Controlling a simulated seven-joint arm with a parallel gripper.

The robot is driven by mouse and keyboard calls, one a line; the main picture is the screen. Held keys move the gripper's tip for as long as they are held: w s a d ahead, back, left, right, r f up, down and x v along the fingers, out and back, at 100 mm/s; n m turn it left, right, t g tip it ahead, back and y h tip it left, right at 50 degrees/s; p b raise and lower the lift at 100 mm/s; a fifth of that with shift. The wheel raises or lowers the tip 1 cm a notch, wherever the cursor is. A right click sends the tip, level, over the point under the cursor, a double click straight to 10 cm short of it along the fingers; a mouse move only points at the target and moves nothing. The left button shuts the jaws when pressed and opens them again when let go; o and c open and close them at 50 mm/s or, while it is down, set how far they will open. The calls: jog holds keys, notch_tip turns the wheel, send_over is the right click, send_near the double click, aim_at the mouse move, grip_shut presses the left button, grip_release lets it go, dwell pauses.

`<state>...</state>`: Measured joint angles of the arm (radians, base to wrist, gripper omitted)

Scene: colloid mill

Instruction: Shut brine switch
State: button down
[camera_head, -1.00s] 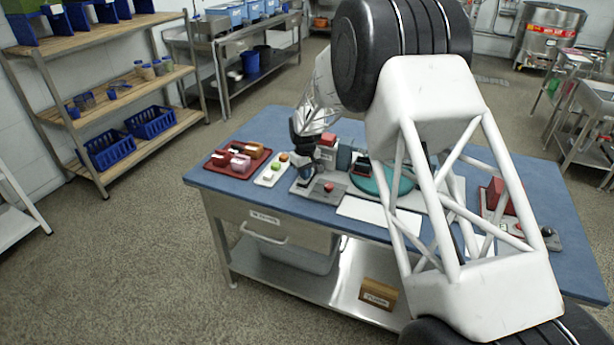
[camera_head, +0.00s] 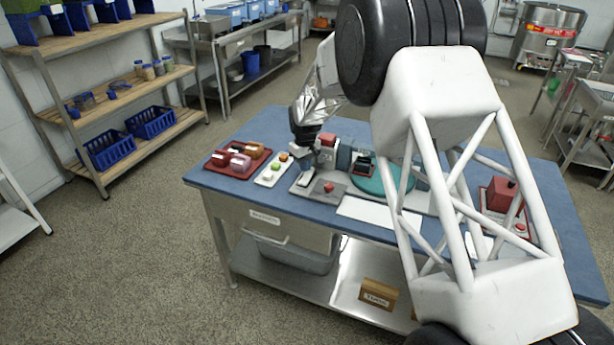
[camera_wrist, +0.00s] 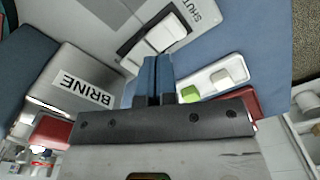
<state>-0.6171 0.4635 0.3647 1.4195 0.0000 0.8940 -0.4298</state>
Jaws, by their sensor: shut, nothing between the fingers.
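The brine unit shows in the wrist view as a metal box with a BRINE label (camera_wrist: 84,89). Beside it, a white rocker switch (camera_wrist: 160,40) sits on a dark-edged plate with a SHUT label (camera_wrist: 200,12). My gripper (camera_wrist: 157,62) is shut and empty, its blue-grey fingertips at the near edge of the white switch. I cannot tell whether they touch it.
A white strip with green and white pieces (camera_head: 272,170) and a red tray (camera_head: 225,170) lie left of my gripper. A teal disc (camera_head: 398,183) is to the right. The table's front left corner is clear.

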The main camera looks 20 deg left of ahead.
aim_at(306, 180)
jog(key=shift+r, duration=1.6)
jog(key=s+d+r+m, duration=0.2)
jog(key=s+d+r, duration=0.2)
jog(key=d+r, duration=0.5)
jog(key=s+d+r+m+t, duration=0.15)
jog(key=s+d+r, duration=0.35)
jog(key=d, duration=0.8)
jog(key=s+d+r+m, duration=0.2)
jog(key=s+d+r, duration=0.2)
jog(key=d+r, duration=0.45)
jog(key=s+d+m, duration=0.2)
jog(key=s+d, duration=0.6)
jog(key=s, duration=0.3)
jog(key=s+d+m, duration=0.2)
jog(key=s+d, duration=0.6)
jog(key=s, duration=0.4)
jog(key=s+d+m+t, duration=0.1)
jog(key=s+d+m, duration=0.1)
jog(key=s+d, duration=0.7)
jog(key=s, duration=0.3)
jog(key=shift+f+m, duration=0.35)
